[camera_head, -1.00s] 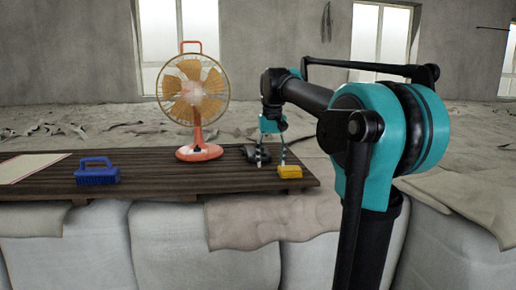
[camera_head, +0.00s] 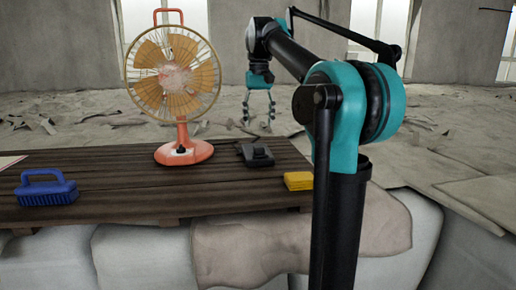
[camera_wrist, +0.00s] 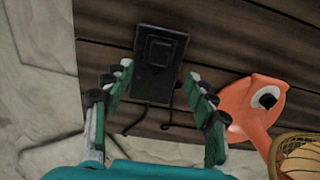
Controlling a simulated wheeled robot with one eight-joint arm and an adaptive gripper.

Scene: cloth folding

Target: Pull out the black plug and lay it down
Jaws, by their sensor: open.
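A black block (camera_head: 258,160) with a smaller raised black piece on it lies on the dark wooden table, right of the fan. In the wrist view it is a flat dark rectangle (camera_wrist: 147,83) with a raised square part (camera_wrist: 161,50), which looks like the plug, seated on top. Thin dark cords show at its lower end. My gripper (camera_head: 258,118) is open and empty, raised above the tabletop over the block. In the wrist view its two fingers (camera_wrist: 159,92) stand apart on either side of the block's lower part.
An orange fan (camera_head: 183,150) stands left of the block, its base also close to my right finger in the wrist view (camera_wrist: 250,105). A yellow sponge (camera_head: 298,181) lies at the table's front right corner. A blue brush (camera_head: 46,190) sits at the left.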

